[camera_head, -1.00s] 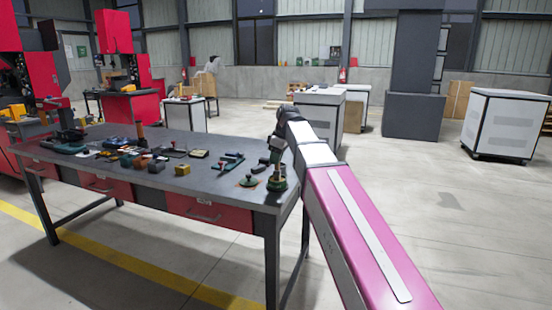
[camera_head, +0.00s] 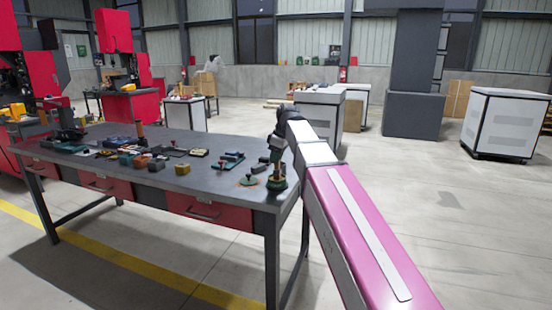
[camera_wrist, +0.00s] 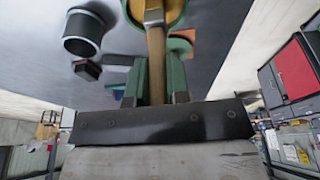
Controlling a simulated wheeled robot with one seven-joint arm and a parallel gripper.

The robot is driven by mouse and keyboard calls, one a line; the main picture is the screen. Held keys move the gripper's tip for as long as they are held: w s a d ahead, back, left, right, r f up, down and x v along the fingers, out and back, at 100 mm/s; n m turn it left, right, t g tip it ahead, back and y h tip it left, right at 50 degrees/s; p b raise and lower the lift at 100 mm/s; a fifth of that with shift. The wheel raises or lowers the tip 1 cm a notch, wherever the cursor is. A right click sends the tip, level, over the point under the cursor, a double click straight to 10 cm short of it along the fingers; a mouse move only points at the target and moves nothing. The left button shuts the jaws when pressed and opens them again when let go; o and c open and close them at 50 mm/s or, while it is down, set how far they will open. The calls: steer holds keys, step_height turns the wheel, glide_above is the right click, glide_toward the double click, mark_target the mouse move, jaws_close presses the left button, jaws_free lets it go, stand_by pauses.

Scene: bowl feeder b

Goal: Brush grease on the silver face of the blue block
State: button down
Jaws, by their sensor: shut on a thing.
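My gripper (camera_wrist: 155,75) has two green fingers, shut on the brown handle of a brush (camera_wrist: 157,50). The brush's pale metal collar lies over a round green-rimmed, yellowish container (camera_wrist: 172,12). I cannot tell whether the bristles touch its contents. In the head view my gripper (camera_head: 277,180) points down at the table's right end, beside a green lid with a knob (camera_head: 249,181).
A grey hollow cylinder (camera_wrist: 84,36) and a small dark block (camera_wrist: 87,69) are left of the brush in the wrist view. Several small parts and tools lie on the left and middle of the grey table (camera_head: 222,194). The table's right edge is close to my gripper.

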steer(key=shift+r, duration=3.45)
